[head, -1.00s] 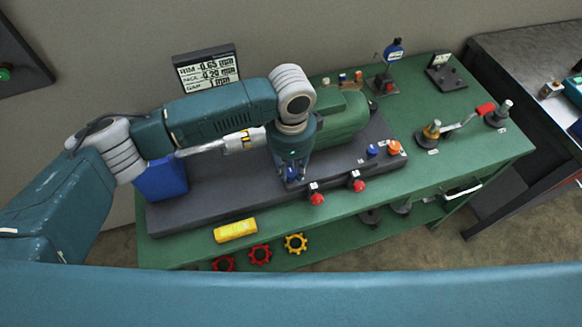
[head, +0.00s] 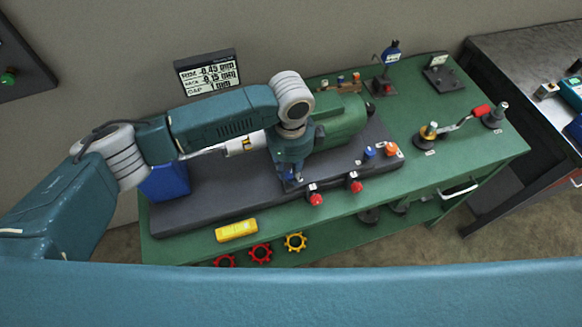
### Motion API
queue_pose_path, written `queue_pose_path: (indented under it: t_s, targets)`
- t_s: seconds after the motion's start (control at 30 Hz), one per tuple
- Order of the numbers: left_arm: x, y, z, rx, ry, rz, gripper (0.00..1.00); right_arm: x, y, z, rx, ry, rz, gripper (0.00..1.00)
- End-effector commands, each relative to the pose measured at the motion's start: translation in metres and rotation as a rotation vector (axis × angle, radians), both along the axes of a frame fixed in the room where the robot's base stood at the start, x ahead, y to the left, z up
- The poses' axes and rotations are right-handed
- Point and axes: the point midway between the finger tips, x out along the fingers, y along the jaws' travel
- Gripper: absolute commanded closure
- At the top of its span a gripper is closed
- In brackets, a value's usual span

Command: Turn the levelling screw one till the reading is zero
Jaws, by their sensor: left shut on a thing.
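My left gripper (head: 290,179) points down at the front edge of the dark base plate (head: 210,197), in front of the green motor (head: 338,124). It is shut on a small screw that its fingers mostly hide; I cannot read a label on it. Two red-headed screws (head: 316,199) (head: 355,186) with small tags stand just right of the gripper, untouched. The display (head: 209,74) at the back shows a RIM line of about -0.45 mm, a second line near 0.15 mm whose sign is hard to read, and a GAP line. My right gripper is not in view.
A blue knob (head: 369,152) and an orange knob (head: 390,150) are on the plate's right. A yellow block (head: 236,231) lies at the green bench's (head: 470,150) front. A red-handled crank (head: 462,120) stands on the right.

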Motion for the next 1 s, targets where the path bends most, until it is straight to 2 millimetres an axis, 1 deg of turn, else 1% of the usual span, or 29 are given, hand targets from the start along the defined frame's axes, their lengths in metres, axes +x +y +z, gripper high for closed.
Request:
queue_pose_path:
  t_s: [0.03, 0.2, 0.7, 1.0]
  targets:
    - [0.0023, 0.0012, 0.0033, 0.002, -0.004, -0.041, 1.0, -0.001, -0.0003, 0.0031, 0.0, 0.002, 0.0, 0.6]
    - [0.0029, 0.0013, 0.0029, 0.003, -0.005, -0.201, 1.0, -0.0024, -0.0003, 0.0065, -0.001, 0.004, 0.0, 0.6]
    - [0.0044, 0.0007, 0.0025, 0.002, -0.007, -0.666, 1.0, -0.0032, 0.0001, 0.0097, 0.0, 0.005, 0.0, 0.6]
    - [0.0052, 0.0002, 0.0031, 0.002, -0.008, -0.871, 1.0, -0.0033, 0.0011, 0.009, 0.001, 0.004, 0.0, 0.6]
